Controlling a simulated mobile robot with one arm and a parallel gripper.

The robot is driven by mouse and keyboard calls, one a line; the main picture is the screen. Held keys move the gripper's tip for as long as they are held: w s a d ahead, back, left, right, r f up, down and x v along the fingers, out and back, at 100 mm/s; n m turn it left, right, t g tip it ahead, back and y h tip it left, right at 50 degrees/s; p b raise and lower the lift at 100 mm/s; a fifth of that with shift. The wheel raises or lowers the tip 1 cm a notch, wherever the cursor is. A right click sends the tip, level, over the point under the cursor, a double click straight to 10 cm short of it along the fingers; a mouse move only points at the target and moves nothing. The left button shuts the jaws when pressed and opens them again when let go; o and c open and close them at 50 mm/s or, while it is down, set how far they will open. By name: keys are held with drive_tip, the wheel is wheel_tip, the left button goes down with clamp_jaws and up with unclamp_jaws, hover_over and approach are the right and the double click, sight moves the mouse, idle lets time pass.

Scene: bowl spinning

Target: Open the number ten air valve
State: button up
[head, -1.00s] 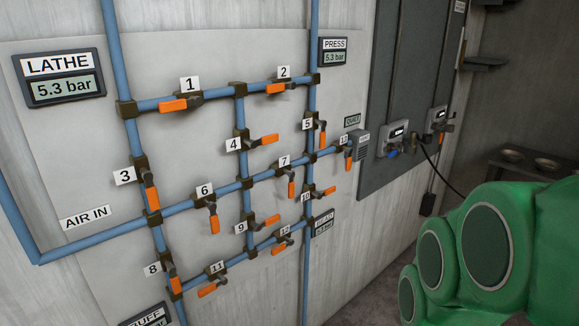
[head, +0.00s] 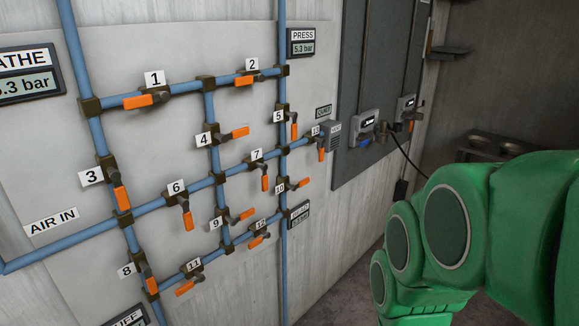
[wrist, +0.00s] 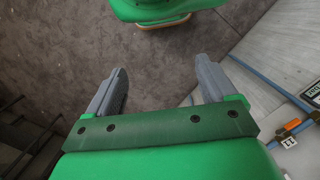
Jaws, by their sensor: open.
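The gripper is not visible in the head view; only my green arm shows at the right, apart from the pipes.
Other orange-handled valves crowd nearby: valve 5 (head: 294,131) above, valve 7 (head: 265,183) to the left, valve 12 (head: 259,241) below. A pressure display (head: 299,215) sits just under valve ten. In the wrist view, the valve 11 label (wrist: 289,142) and an orange handle (wrist: 292,124) show at right.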

drive_tip(key=w+a+r+m+t+y, duration=0.1)
drive_tip(key=w+a+r+m+y, duration=0.2)
drive_tip(key=w+a, duration=0.6)
drive_tip(key=w+a+m+y, duration=0.4)
drive_tip(key=w+y, duration=0.2)
drive_tip(key=w, duration=0.6)
drive_tip(key=w+a+r+m+t+y, duration=0.1)
drive_tip(key=w+a+r+m+y, duration=0.2)
drive_tip(key=w+a, duration=0.6)
drive_tip(key=m+t, duration=1.3)
drive_tip(key=m, duration=0.4)
approach(305, 180)
drive_tip(key=shift+y, duration=0.4)
drive_tip(key=x, duration=0.6)
drive_tip(key=shift+w+a+f, duration=0.1)
drive_tip(key=shift+w+f, duration=0.2)
drive_tip(key=shift+x, duration=0.8)
